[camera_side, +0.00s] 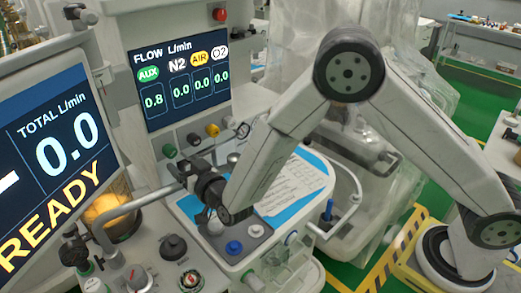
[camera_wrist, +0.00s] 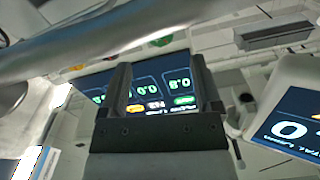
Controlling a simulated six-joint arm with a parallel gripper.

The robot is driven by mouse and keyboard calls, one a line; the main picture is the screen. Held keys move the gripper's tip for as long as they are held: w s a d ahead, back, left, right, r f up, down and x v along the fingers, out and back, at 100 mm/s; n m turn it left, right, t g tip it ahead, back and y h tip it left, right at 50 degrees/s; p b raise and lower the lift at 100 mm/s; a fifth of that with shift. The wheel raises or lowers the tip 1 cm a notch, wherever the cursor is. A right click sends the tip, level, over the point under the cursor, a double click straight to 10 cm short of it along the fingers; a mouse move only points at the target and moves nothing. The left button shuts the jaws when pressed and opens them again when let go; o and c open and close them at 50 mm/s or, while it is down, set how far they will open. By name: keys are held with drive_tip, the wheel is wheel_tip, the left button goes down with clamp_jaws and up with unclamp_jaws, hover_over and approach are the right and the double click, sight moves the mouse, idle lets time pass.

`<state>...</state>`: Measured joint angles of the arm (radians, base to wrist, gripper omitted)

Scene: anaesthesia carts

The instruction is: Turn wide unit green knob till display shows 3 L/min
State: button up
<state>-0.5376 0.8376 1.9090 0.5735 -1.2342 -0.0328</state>
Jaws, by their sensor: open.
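The wide unit's display (camera_side: 180,82) reads 0.8 under the green AUX label and 0.0 under N2, AIR and O2. The green knob (camera_side: 169,150) is at the left end of the knob row below it. My gripper (camera_side: 177,168) is just below and in front of this knob in the side view, apart from it as far as I can tell. In the wrist view the open, empty jaws (camera_wrist: 160,62) frame the upside-down display (camera_wrist: 150,85). A green knob (camera_wrist: 161,40) shows beyond the fingertips, partly hidden by a grey bar.
A grey knob (camera_side: 193,139) and a yellow knob (camera_side: 212,130) sit to the right of the green one. A larger screen (camera_side: 60,150) at left reads TOTAL 0.0 and READY. The grey bar (camera_wrist: 110,42) crosses the wrist view close by. A bent metal pipe (camera_side: 125,210) stands below left.

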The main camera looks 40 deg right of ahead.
sight(172, 153)
drive_tip(key=shift+m, duration=0.3)
drive_tip(key=shift+w, duration=0.15)
drive_tip(key=shift+w, duration=3.8)
clamp_jaws()
drive_tip(key=shift+n, duration=0.8)
unclamp_jaws()
